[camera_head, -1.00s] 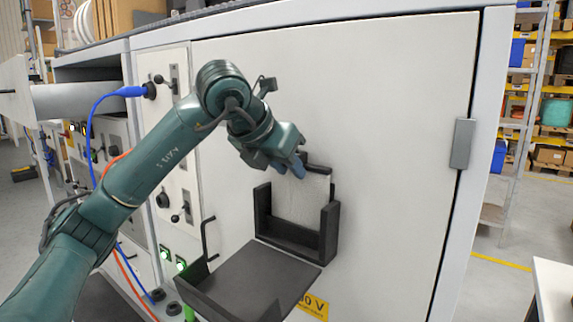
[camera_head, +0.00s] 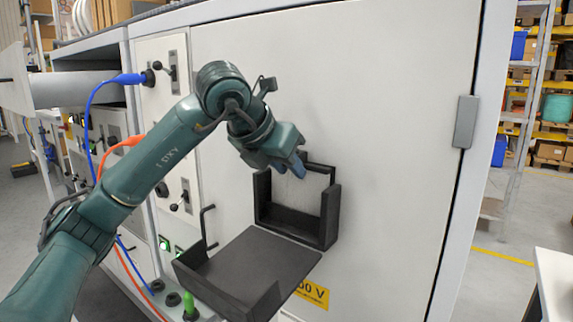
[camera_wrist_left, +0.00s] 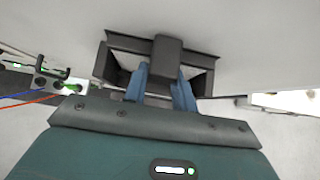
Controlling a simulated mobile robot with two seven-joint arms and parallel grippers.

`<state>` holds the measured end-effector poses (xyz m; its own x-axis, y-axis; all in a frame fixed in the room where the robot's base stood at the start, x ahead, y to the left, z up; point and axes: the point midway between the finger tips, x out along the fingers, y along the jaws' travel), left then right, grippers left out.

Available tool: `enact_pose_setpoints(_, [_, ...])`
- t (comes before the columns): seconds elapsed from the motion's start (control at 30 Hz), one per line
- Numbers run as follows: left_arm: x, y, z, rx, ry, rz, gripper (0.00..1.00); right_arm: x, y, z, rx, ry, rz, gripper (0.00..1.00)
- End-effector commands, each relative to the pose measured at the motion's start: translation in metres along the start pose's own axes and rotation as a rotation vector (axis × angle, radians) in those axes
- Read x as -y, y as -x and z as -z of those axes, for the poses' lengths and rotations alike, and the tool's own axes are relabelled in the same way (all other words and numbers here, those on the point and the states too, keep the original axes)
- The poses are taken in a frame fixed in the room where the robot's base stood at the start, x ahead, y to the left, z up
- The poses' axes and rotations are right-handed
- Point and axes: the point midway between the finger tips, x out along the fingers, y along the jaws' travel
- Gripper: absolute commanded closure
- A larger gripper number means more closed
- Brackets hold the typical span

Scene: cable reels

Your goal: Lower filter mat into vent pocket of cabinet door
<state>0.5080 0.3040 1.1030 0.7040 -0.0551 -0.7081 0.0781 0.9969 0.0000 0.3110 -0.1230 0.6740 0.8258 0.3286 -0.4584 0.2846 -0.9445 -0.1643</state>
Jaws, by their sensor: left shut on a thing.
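The filter mat (camera_head: 297,194) is a pale flat panel with a dark top edge. It sits between the dark side walls of the vent pocket (camera_head: 290,223) on the cabinet door (camera_head: 370,120), its top edge near the tops of those walls. Whether it touches the pocket floor cannot be told. My left gripper (camera_head: 294,165) is shut on the mat's upper edge. In the left wrist view, the blue fingertips (camera_wrist_left: 160,88) straddle a dark grip block (camera_wrist_left: 167,56) over the dark pocket frame (camera_wrist_left: 120,41). My right gripper is not in view.
A dark open tray (camera_head: 250,268) juts out below the pocket. A yellow voltage label (camera_head: 312,293) is beside it. Blue cable (camera_head: 100,110) and orange cable (camera_head: 118,147) hang at left. A grey door hinge (camera_head: 465,122) is at right. The door above the pocket is clear.

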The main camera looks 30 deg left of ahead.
Motion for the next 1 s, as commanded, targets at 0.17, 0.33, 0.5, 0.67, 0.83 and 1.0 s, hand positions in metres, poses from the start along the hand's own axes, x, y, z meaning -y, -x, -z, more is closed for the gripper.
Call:
enact_pose_setpoints(0.17, [-0.0001,0.0004,-0.0004,0.001,0.0,0.0,0.96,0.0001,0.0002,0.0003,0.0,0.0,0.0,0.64])
enact_pose_setpoints(0.33, [0.0,0.0004,-0.0004,0.001,0.0,0.0,0.72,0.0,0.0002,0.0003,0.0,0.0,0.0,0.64])
enact_pose_setpoints(0.5, [0.0,0.0004,-0.0004,0.0,0.0,0.0,0.58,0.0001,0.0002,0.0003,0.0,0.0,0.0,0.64])
enact_pose_setpoints(0.67, [0.0001,0.0004,-0.0003,0.0,0.0,0.0,0.48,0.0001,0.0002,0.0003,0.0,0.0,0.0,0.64])
enact_pose_setpoints(0.83, [0.0001,0.0002,-0.0002,-0.001,0.0,0.0,0.44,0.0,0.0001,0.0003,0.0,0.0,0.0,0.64])
enact_pose_setpoints(1.0, [0.0001,0.0002,-0.0002,0.0,0.0,0.0,0.3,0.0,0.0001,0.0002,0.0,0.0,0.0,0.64])
